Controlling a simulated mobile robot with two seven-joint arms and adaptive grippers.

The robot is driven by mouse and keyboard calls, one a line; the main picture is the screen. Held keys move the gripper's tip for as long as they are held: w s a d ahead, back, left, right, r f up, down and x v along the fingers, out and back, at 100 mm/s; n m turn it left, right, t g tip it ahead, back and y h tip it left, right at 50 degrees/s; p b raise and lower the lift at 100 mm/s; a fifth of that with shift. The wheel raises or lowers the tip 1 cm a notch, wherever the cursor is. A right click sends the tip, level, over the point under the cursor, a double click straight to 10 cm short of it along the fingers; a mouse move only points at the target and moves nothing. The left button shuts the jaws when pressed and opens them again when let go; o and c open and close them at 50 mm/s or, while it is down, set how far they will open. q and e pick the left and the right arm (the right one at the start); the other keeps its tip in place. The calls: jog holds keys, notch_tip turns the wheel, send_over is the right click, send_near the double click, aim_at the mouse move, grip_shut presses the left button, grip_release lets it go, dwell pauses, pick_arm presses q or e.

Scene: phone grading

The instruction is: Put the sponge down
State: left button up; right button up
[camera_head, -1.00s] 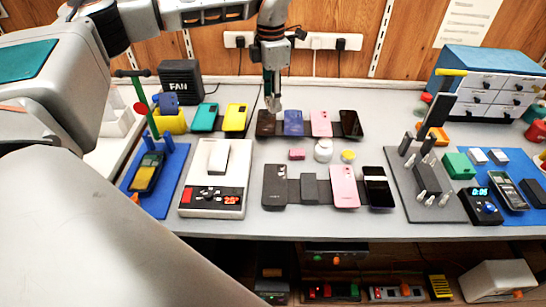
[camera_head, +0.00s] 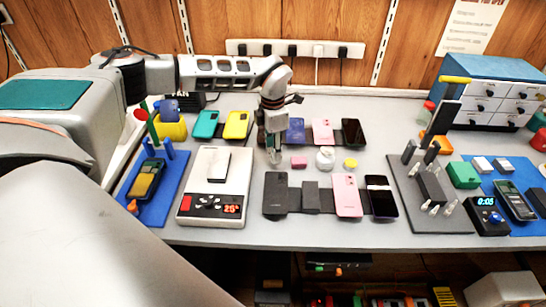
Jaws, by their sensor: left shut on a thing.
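The fingertips are low, behind the dark grey phone (camera_head: 275,194) in the front row. I cannot tell whether the held thing touches the table (camera_head: 330,223). My right gripper is not in view.
A white jar (camera_head: 325,158) and a yellow-lidded pot (camera_head: 350,163) stand right of the pink block. Phones lie in rows behind and in front. A scale (camera_head: 213,211) stands left, a grey fixture (camera_head: 432,219) right. A narrow free strip runs between the phone rows.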

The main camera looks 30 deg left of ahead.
pick_arm(q)
jog(key=shift+f, duration=1.55)
jog(key=shift+f, duration=0.15)
jog(key=o, duration=1)
jog(key=shift+r, duration=0.2)
notch_tip(320, 180, up, 12)
jog(key=shift+f+p, duration=0.1)
jog(key=shift+p, duration=0.35)
